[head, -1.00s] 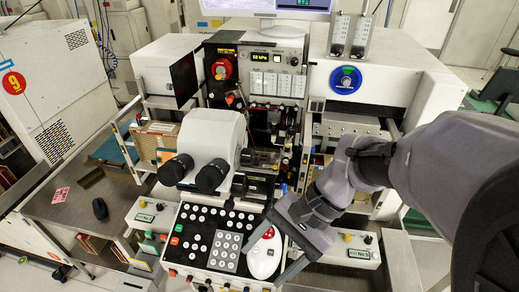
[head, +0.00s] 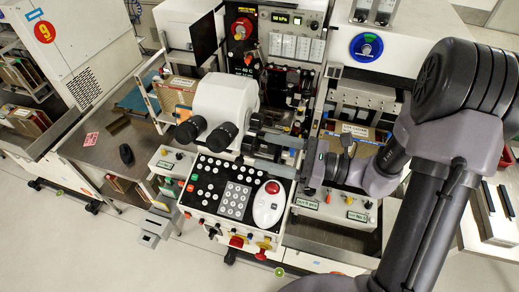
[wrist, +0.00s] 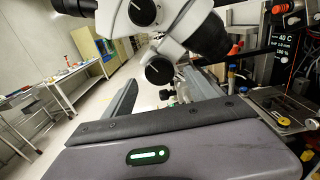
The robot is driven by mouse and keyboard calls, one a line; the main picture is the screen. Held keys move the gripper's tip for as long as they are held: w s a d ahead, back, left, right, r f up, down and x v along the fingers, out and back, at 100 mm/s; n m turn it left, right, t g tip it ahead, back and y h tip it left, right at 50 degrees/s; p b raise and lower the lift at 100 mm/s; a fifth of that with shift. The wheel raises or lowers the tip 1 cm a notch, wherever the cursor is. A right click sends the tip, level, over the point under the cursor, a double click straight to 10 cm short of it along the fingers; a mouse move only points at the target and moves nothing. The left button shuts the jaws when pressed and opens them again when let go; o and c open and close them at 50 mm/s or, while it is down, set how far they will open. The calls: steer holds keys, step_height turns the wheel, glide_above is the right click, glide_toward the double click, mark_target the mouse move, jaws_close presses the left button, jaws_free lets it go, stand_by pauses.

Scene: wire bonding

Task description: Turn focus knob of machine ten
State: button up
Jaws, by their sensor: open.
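The white microscope (head: 226,98) of the bonding machine stands in front of me, with its two black eyepieces facing me in the head view. In the wrist view its white body carries two round black knobs with a white line, an upper knob (wrist: 143,12) and a lower knob (wrist: 159,70). I cannot read which one is the focus knob. My gripper (wrist: 166,95) is open and empty, and the lower knob shows beyond and above the gap between its fingers, apart from them.
A control panel (head: 226,192) with keys, a white mouse-like device (head: 268,205) and a red ball lies below the microscope. A black mouse (head: 126,154) lies on the left table (head: 95,150). A small stage (wrist: 283,108) stands close at the right in the wrist view.

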mark_target(255, 148)
steer(key=shift+x, duration=1.55)
steer(key=c, duration=1.4)
steer(key=shift+s+r+m+p, duration=0.1)
steer(key=shift+r+m+p, duration=0.05)
steer(key=shift+m+p, duration=2.6)
steer(key=shift+m, duration=0.15)
